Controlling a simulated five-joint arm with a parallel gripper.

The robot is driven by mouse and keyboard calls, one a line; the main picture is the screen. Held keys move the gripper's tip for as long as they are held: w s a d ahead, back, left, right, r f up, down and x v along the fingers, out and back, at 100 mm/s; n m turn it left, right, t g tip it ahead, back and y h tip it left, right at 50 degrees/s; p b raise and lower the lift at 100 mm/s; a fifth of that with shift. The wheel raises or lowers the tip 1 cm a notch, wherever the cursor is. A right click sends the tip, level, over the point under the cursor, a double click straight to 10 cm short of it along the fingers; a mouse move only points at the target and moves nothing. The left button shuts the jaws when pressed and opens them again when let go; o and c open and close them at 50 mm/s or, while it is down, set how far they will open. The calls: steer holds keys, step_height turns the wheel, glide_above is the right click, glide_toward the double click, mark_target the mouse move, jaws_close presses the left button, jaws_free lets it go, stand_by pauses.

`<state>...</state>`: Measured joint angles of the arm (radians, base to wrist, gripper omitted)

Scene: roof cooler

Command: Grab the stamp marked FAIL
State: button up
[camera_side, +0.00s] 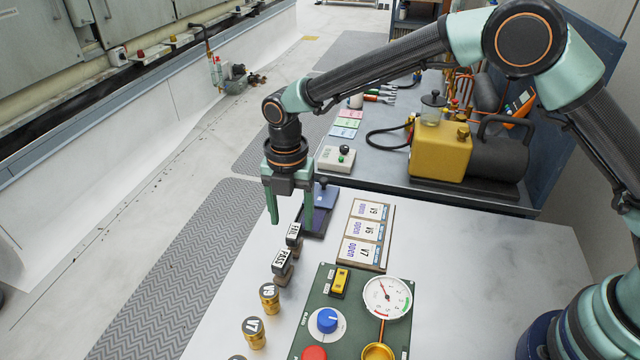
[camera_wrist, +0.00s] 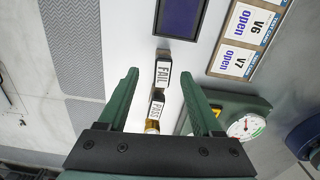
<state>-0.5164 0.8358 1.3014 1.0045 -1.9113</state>
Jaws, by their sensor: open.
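The FAIL stamp (camera_side: 294,234) stands on the white table, dark with a white label on top. In the wrist view the FAIL stamp (camera_wrist: 163,73) shows ahead of the fingers, roughly centred between them. The PASS stamp (camera_side: 282,263) stands just nearer the camera in the side view; in the wrist view the PASS stamp (camera_wrist: 157,108) lies between the fingers' lines of sight. My gripper (camera_side: 290,220) is open and empty, with fingers pointing down, near and apparently above the FAIL stamp. The wrist view shows both green fingers (camera_wrist: 160,80) spread wide. The exact height gap cannot be told.
A dark blue ink pad (camera_side: 316,218) sits behind the FAIL stamp. A card board (camera_side: 391,243) with V5 to V7 cards lies right. Brass valve caps (camera_side: 269,297) stand in front. A green gauge panel (camera_side: 400,318) is at front right. A yellow pump (camera_side: 440,150) stands behind.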

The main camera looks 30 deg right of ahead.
mark_target(294, 231)
steer(key=shift+s+f, duration=0.2)
steer(key=shift+f, duration=1.2)
steer(key=shift+s+f, duration=0.15)
steer(key=shift+f, duration=1.2)
jaws_close()
